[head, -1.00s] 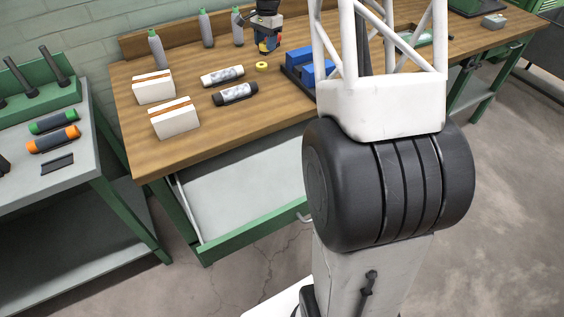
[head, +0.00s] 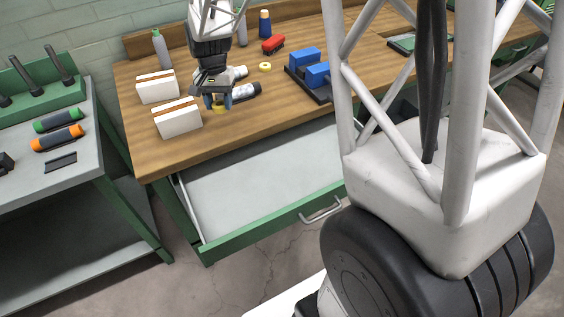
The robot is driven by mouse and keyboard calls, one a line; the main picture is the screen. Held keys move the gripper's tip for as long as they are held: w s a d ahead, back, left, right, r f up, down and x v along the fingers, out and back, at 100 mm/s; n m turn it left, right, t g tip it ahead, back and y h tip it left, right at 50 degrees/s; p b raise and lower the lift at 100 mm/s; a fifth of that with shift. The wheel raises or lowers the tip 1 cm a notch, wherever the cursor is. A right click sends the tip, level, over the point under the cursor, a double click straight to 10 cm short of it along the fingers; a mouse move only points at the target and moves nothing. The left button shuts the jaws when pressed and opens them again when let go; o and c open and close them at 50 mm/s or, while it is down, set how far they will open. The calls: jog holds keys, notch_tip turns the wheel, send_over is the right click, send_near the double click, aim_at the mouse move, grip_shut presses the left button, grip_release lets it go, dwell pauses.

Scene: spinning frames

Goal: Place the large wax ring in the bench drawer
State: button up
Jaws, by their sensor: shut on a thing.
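My gripper (head: 218,102) is over the bench's front left part, pointing down. It is shut on a yellow ring, the large wax ring (head: 220,107), which shows only partly between the blue fingertips. A smaller yellow ring (head: 265,67) lies on the bench top behind and to the right. The bench drawer (head: 255,188) is pulled open below the front edge. Its pale floor looks empty where I can see it, and its right end is hidden by my arm.
Two white boxes (head: 178,120) stand left of my gripper. Dark and light cylinders (head: 245,90) lie close behind it, partly hidden. A blue vise-like block (head: 307,68), a red brush (head: 273,43) and a bottle (head: 161,48) are on the wooden bench (head: 275,104). A grey side table (head: 85,160) stands left.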

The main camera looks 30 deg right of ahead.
jog(key=s+a+n, duration=0.4)
jog(key=s+a, duration=0.5)
jog(key=s, duration=0.4)
jog(key=n, duration=0.1)
send_over(221, 205)
notch_tip(221, 205, down, 11)
jog(key=shift+w+h, duration=0.15)
jog(key=shift+h, duration=0.15)
jog(key=shift+f, duration=0.15)
jog(key=shift+f, duration=2.85)
jog(key=shift+f, duration=2.1)
jog(key=shift+f, duration=0.1)
